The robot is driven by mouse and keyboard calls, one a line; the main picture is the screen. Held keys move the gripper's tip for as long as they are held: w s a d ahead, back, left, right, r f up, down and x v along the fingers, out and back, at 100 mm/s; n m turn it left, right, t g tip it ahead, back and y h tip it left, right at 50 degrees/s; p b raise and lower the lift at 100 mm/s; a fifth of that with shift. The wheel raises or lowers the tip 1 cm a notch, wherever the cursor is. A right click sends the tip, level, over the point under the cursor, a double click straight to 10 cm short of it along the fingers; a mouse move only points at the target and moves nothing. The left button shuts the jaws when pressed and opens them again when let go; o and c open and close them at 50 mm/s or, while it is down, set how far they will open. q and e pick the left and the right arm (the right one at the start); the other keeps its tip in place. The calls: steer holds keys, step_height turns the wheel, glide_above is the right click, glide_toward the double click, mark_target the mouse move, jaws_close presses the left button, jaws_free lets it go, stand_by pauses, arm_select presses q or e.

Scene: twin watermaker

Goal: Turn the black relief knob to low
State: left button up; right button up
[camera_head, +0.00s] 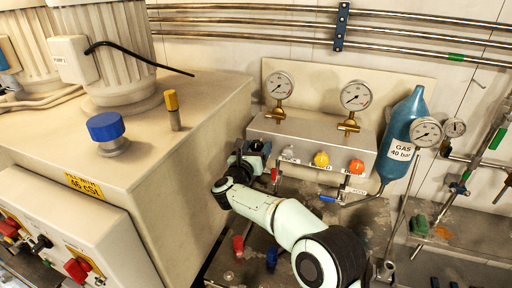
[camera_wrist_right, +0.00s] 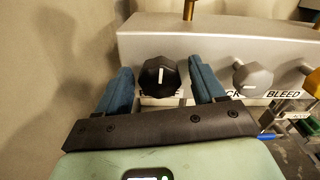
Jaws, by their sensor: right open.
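The black relief knob (camera_wrist_right: 159,77) is on the front of the grey box, with a white pointer line that stands nearly upright. It also shows in the head view as a small dark shape (camera_head: 256,145) at the box's left end. My right gripper (camera_wrist_right: 160,70) is open, with one blue finger on each side of the knob. Gaps show between the fingers and the knob, and I cannot tell any contact. The label under the knob is mostly hidden by my gripper. My left gripper is not in view.
A grey knob (camera_wrist_right: 253,79) sits just right of my right finger. The box (camera_head: 310,143) also carries yellow (camera_head: 321,159) and orange (camera_head: 356,166) knobs and two gauges. A large beige cabinet (camera_head: 190,135) stands close on the left. A blue gas bottle (camera_head: 404,130) stands at right.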

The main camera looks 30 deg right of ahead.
steer(key=c, duration=1.1)
steer(key=shift+o, duration=0.2)
steer(key=shift+f+b, duration=0.1)
steer(key=shift+b, duration=0.3)
steer(key=shift+n, duration=0.4)
steer(key=o, duration=1.1)
steer(key=shift+c, duration=0.2)
